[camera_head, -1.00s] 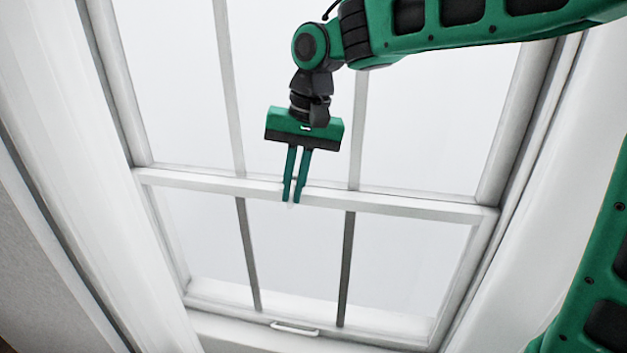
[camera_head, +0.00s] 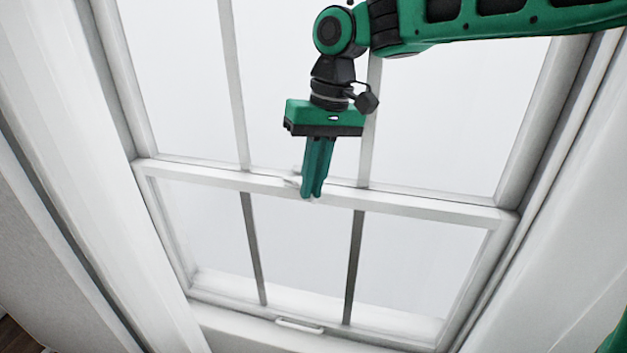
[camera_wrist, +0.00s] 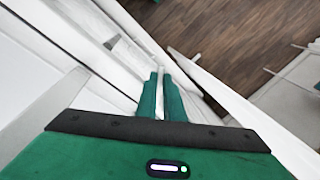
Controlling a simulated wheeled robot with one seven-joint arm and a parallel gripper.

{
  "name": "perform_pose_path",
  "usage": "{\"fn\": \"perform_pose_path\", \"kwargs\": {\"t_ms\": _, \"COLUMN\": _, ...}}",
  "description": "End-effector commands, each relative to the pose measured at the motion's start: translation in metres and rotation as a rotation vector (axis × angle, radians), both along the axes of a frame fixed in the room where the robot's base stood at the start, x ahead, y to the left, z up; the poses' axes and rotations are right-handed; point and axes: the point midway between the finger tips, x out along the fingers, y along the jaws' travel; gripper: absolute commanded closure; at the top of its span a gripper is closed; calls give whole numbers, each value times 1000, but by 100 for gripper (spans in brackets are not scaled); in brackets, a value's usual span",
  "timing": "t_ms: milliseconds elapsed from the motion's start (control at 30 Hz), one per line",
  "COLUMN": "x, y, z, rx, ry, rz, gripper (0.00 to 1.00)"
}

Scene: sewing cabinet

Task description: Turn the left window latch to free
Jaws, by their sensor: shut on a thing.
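The window's white meeting rail (camera_head: 420,203) runs across the middle of the head view. The small white window latch (camera_head: 291,180) sits on this rail, with a bit showing just left of my fingers. My gripper (camera_head: 312,194) points down at the rail, its green fingers turned partly edge-on. In the wrist view, a thin white piece, apparently the latch's lever (camera_wrist: 159,104), lies between the two fingers of my gripper (camera_wrist: 160,80). My gripper is shut on it. The fingers hide much of the latch, so its exact angle cannot be told.
The lower sash has a white pull handle (camera_head: 299,326) at its bottom rail. White frame sides and mullions surround the glass. White curtains or panels stand at left and right. The wrist view shows a wooden floor (camera_wrist: 235,40) below.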

Motion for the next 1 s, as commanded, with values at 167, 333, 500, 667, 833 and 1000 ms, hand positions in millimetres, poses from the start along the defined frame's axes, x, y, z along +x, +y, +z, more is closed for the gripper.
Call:
{"fn": "perform_pose_path", "kwargs": {"t_ms": 167, "x": 5, "y": 1, "z": 3, "rx": 8, "ry": -12, "rz": -10, "gripper": 100}}
{"fn": "perform_pose_path", "kwargs": {"t_ms": 333, "x": 4, "y": 0, "z": 3, "rx": 7, "ry": -9, "rz": -9, "gripper": 73}}
{"fn": "perform_pose_path", "kwargs": {"t_ms": 500, "x": 2, "y": 0, "z": 2, "rx": 4, "ry": -6, "rz": -5, "gripper": 73}}
{"fn": "perform_pose_path", "kwargs": {"t_ms": 667, "x": 2, "y": 0, "z": 3, "rx": 3, "ry": -4, "rz": -5, "gripper": 73}}
{"fn": "perform_pose_path", "kwargs": {"t_ms": 833, "x": 3, "y": 1, "z": 21, "rx": 4, "ry": -7, "rz": -5, "gripper": 73}}
{"fn": "perform_pose_path", "kwargs": {"t_ms": 1000, "x": -5, "y": 7, "z": 48, "rx": 6, "ry": -8, "rz": -2, "gripper": 73}}
